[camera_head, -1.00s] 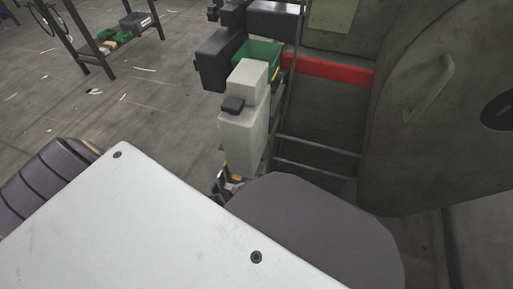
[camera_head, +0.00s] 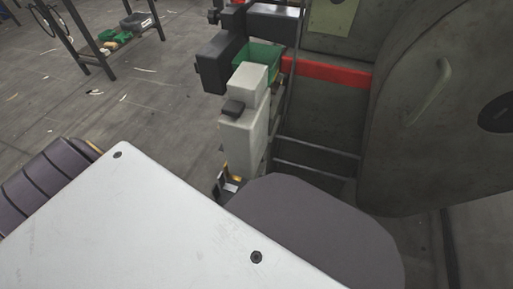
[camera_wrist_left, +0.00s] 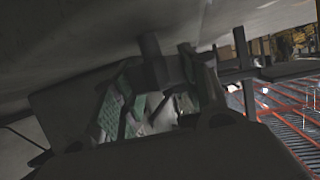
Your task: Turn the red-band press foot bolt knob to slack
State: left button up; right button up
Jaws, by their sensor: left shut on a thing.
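The press with the red band (camera_head: 330,72) stands at the right in the head view, a large grey-green machine. In the left wrist view, my left gripper (camera_wrist_left: 157,62) reaches under a pale grey metal surface, with green pads on its fingers. It is shut on a dark post-like part (camera_wrist_left: 151,58) between the fingertips, which looks like the foot bolt knob. The image is dark, so the knob's turn angle cannot be told. In the head view the knob is hidden behind my own body. My right gripper is in neither view.
A pale grey box-like part (camera_head: 243,135) and a green bin (camera_head: 261,57) are beside the press's left side. Thin rods (camera_head: 318,147) cross the press front. A dark rack (camera_head: 85,40) stands at the back left; the floor between is mostly clear.

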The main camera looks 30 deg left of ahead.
aim_at(256, 186)
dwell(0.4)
pick_arm(q)
jog(key=o, duration=1)
jog(key=shift+o, duration=0.2)
jog(key=shift+r, duration=0.5)
jog(key=shift+r, duration=4.45)
